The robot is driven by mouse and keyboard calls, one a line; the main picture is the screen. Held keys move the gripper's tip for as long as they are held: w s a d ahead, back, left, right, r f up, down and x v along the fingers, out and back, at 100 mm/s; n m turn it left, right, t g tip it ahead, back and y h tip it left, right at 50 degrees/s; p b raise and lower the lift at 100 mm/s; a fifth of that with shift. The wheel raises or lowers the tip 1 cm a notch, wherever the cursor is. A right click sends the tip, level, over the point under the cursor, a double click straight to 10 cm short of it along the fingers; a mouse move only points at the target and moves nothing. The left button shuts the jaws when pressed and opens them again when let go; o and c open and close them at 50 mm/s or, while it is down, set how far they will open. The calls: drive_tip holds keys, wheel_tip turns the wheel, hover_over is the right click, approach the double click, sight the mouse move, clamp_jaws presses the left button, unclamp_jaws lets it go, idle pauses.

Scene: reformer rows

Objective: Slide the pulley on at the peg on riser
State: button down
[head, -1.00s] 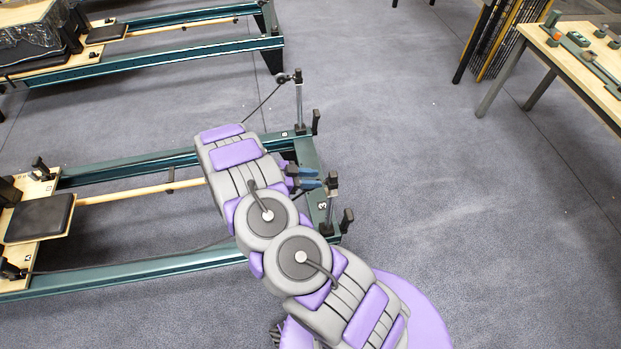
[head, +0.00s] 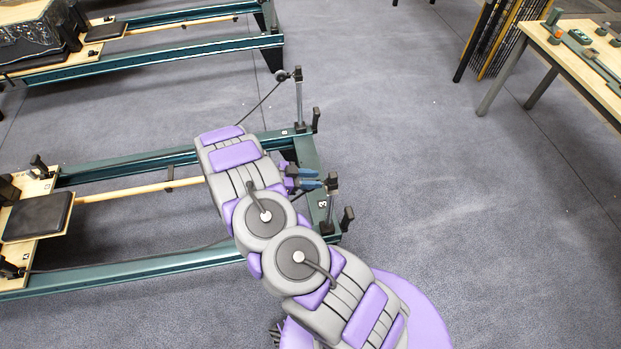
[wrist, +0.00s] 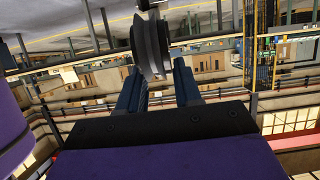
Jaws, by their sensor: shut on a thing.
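In the wrist view, a dark grooved pulley (wrist: 150,48) is seen edge-on at the tips of my gripper (wrist: 160,76). The two dark blue fingers are shut on it. In the head view, my gripper (head: 310,180) is beside the top of the near riser (head: 331,195), on its left. The riser has a dark block on top and stands on the frame's end bar marked 3. The held pulley is too small and too covered in the head view to make out clearly. The peg is not clear in either view, and I cannot tell whether the pulley touches it.
The far riser (head: 299,98) carries a pulley (head: 281,76) with a cord running down-left. Dark posts (head: 316,120) stand at the frame's corners. The green reformer frame (head: 150,268) lies left under my arm. A wooden table (head: 585,65) is top right. Floor to the right is clear.

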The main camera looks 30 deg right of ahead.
drive_tip(key=shift+f+b, duration=0.75)
drive_tip(key=shift+f, duration=0.3)
drive_tip(key=c, duration=0.7)
unclamp_jaws()
drive_tip(key=p+v, duration=0.2)
drive_tip(key=v, duration=1.5)
drive_tip(key=shift+w+a+p, duration=0.1)
drive_tip(key=shift+a+p, duration=0.15)
drive_tip(key=shift+p, duration=0.05)
